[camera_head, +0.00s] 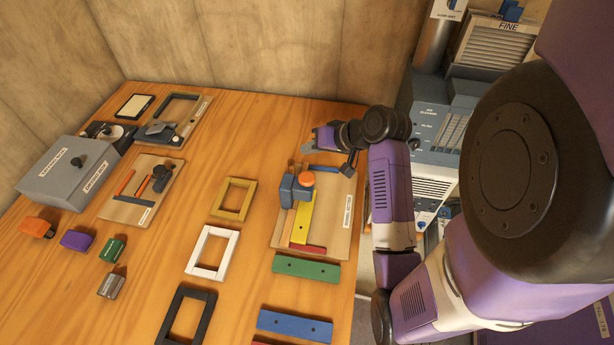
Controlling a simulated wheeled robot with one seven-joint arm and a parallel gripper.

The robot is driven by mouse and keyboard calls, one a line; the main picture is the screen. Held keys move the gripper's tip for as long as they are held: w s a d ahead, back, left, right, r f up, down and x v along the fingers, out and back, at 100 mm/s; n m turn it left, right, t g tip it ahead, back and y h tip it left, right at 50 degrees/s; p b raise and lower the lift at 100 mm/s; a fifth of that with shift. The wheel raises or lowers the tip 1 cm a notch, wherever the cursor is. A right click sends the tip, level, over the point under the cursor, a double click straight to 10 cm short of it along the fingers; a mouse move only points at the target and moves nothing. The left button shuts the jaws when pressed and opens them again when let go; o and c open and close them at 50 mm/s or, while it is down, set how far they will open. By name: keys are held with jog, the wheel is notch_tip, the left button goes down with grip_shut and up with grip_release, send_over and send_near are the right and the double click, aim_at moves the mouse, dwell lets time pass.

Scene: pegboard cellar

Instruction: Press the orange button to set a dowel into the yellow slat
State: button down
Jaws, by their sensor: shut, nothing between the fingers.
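The orange button (307,179) sits on top of a small blue-grey press (289,191) on a tan board (338,228) near the table's right side. The yellow slat (302,222) lies on that board, running from under the press toward the front. A red piece (309,248) is at the slat's front end, and a blue piece (325,169) lies behind the press. My gripper (311,147) is shut and empty, above and behind the button and apart from it. No dowel can be made out in this view.
Green (306,267) and blue (294,325) slats lie in front of the board. Yellow (233,198), white (212,251) and black (187,316) frames lie to its left. A grey box (68,170) and tool boards stand farther left. A wooden wall closes the back.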

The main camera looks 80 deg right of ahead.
jog(key=shift+f, duration=0.1)
jog(key=b, duration=0.7)
send_over(305, 177)
jog(key=s, duration=0.2)
notch_tip(305, 177, down, 6)
jog(key=shift+w+a+f, duration=0.15)
jog(key=shift+f, duration=0.1)
jog(key=shift+f+b, duration=0.65)
jog(key=shift+f, duration=0.4)
jog(key=shift+f, duration=0.15)
dwell(0.3)
jog(key=shift+f, duration=0.25)
jog(key=shift+a+f+b, duration=0.1)
jog(key=shift+f+b, duration=0.45)
jog(key=shift+f, duration=0.5)
dwell(1.0)
jog(key=shift+r, duration=0.1)
jog(key=shift+r+p, duration=1.35)
jog(key=shift+p, duration=0.15)
